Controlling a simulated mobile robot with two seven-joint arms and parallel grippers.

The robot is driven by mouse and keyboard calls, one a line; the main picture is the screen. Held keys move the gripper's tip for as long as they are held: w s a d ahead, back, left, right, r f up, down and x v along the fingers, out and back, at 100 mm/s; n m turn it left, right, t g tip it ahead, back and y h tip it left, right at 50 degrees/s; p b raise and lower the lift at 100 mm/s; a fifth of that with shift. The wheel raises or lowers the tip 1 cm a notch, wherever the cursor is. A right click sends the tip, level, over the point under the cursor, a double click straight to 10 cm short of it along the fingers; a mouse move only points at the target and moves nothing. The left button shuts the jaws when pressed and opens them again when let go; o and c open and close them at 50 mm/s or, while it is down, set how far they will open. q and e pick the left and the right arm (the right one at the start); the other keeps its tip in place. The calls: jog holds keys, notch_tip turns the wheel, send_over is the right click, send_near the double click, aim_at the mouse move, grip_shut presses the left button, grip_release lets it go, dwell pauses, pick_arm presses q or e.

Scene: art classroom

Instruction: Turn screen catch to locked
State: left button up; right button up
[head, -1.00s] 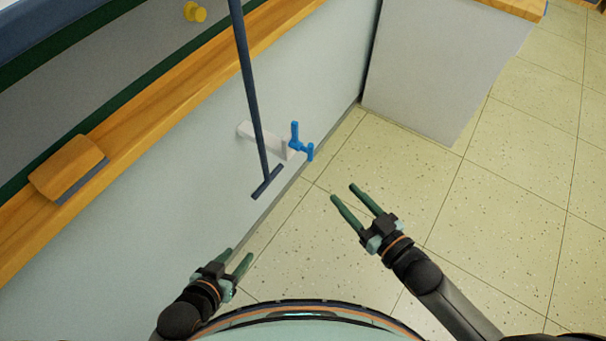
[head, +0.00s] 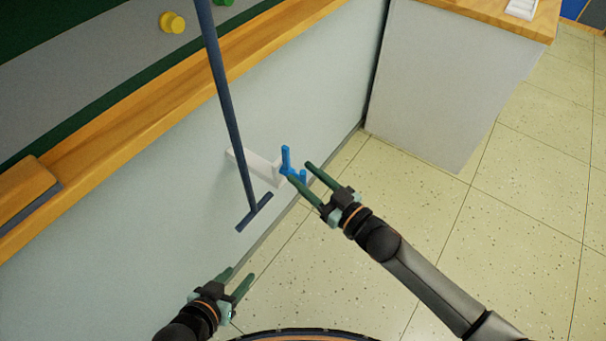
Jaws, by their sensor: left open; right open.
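The blue catch (head: 286,160) sits at the end of a white bracket (head: 252,164) that sticks out from the pale wall. One blue arm of the catch points up and a shorter part shows at its right. My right gripper (head: 298,172) is open, with its green fingertips at the catch; one fingertip overlaps the lower blue part in the picture. I cannot tell whether it touches. My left gripper (head: 241,277) is open and empty at the lower left, apart from the catch.
A dark blue pole with a crossbar foot (head: 228,110) stands just left of the catch, in front of the wall. A wooden ledge (head: 130,135) runs above, with an eraser (head: 22,195) on it. A white cabinet (head: 430,80) stands at the right. The tiled floor (head: 480,230) is clear.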

jog(key=shift+w+a, duration=0.4)
grip_shut()
dwell(1.3)
